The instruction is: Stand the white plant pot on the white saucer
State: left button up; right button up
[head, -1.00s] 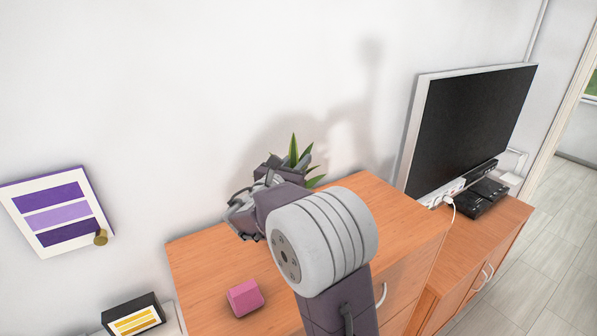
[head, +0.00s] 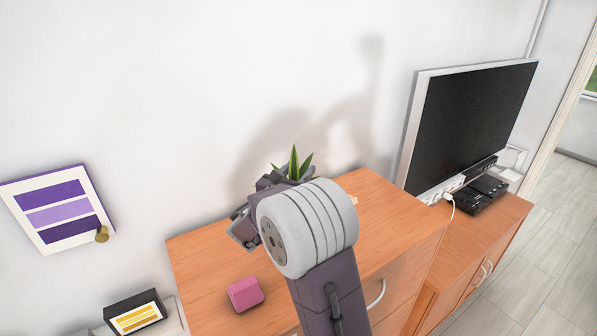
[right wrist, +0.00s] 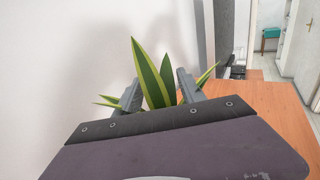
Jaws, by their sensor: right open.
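The plant's green, yellow-edged leaves (head: 294,164) rise behind my right gripper (head: 270,186) on the wooden cabinet in the head view. In the right wrist view, the leaves (right wrist: 153,75) stand up between the two spread fingers of my right gripper (right wrist: 158,90). That gripper is open. The white pot itself is hidden behind my gripper and wrist, so I cannot tell whether the fingers touch it. The white saucer cannot be made out; a small pale edge shows just right of my wrist in the head view. My left gripper is not in view.
A pink block (head: 244,293) lies on the cabinet top (head: 205,262) near its front. The cabinet's right part is clear. A television (head: 470,125) and a black box (head: 482,194) stand on the lower unit to the right. The wall is close behind the plant.

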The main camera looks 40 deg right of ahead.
jog(key=b+v, duration=0.3)
jog(key=v, duration=0.9)
